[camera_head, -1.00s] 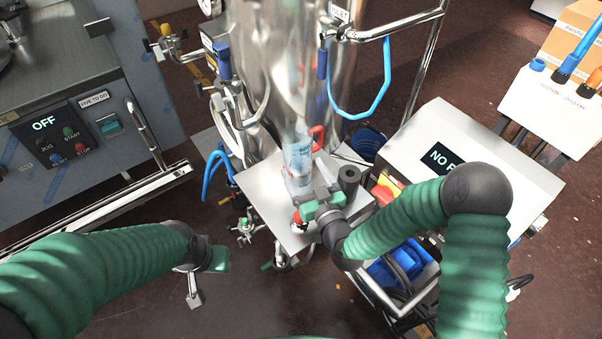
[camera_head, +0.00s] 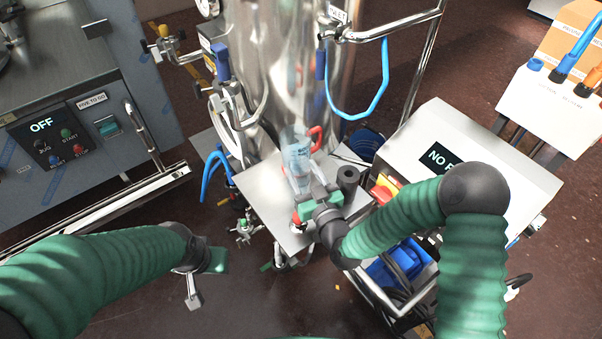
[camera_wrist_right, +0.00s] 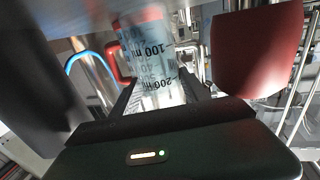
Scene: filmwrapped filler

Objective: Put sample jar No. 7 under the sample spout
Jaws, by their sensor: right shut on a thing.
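A clear, blue-tinted jar with measuring marks (camera_head: 297,160) is above the steel shelf in front of the tank. It leans slightly in the head view. In the right wrist view the jar (camera_wrist_right: 150,60) shows 100 and 200 ml marks, between the fingers; no number 7 is readable. My right gripper (camera_head: 312,198) is shut on the jar's near side. A curved steel pipe (camera_head: 262,108) comes off the tank left of the jar; I cannot tell whether it is the sample spout. My left gripper (camera_head: 216,260) hangs low at the left, apart from everything; its fingers are unclear.
The steel shelf (camera_head: 265,205) carries a dark upright cylinder (camera_head: 348,178) close right of my right gripper. A red handle (camera_head: 316,138) is beside the jar. A blue hose (camera_head: 375,105) hangs at the tank (camera_head: 290,60). A control box (camera_head: 480,150) stands right.

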